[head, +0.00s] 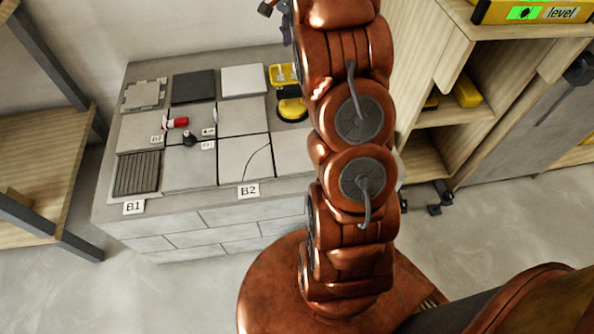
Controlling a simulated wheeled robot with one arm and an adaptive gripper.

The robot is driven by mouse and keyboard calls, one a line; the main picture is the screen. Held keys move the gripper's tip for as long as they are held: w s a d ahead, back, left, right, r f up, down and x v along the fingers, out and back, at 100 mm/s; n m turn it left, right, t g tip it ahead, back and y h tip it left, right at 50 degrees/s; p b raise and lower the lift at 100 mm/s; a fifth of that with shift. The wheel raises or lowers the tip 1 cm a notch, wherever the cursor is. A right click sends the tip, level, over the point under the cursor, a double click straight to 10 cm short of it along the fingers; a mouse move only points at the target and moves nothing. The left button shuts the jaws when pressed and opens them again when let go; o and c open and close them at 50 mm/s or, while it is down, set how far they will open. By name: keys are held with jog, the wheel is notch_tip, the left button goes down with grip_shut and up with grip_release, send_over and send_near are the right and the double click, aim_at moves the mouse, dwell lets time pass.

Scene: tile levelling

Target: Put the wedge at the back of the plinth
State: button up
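The plinth (280,188) is a grey block-built stand, left of centre in the head view, with rows of tiles on top. A small red piece with a pale end (177,122) lies among the tiles towards the left. It may be the wedge, but it is too small to be sure. A small dark knob-like piece (189,138) sits just in front of it. The back row holds a notched grey tile (144,95), a dark tile (194,86) and a pale tile (243,80). My arm rises past the top edge. Dark parts beside it may belong to my gripper; its fingers cannot be made out.
A yellow-and-black tool (290,103) stands at the plinth's back right, partly behind my arm. Cards B1 (134,207) and B2 (248,190) mark the front edge. A wooden shelf unit (480,70) with a yellow level (530,12) stands right. Another wooden shelf (40,150) stands left.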

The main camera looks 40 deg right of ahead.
jog(key=s+a+r+n+g, duration=0.1)
jog(key=s+a+r+n, duration=0.2)
jog(key=s+a+n, duration=0.95)
jog(key=s+a+f+n, duration=0.1)
jog(key=s+a+f, duration=0.1)
jog(key=s+a, duration=0.5)
jog(key=s+a+f+n+g, duration=0.1)
jog(key=s+a, duration=0.7)
jog(key=s, duration=0.8)
jog(key=shift+s+f+n, duration=0.15)
jog(key=shift+f+n, duration=0.3)
jog(key=shift+f, duration=0.4)
jog(key=shift+a, duration=0.1)
notch_tip(320, 180, up, 31)
jog(key=w+t+p, duration=0.1)
jog(key=p, duration=2.8)
jog(key=shift+w+f+t, duration=0.15)
jog(key=shift+t, duration=0.15)
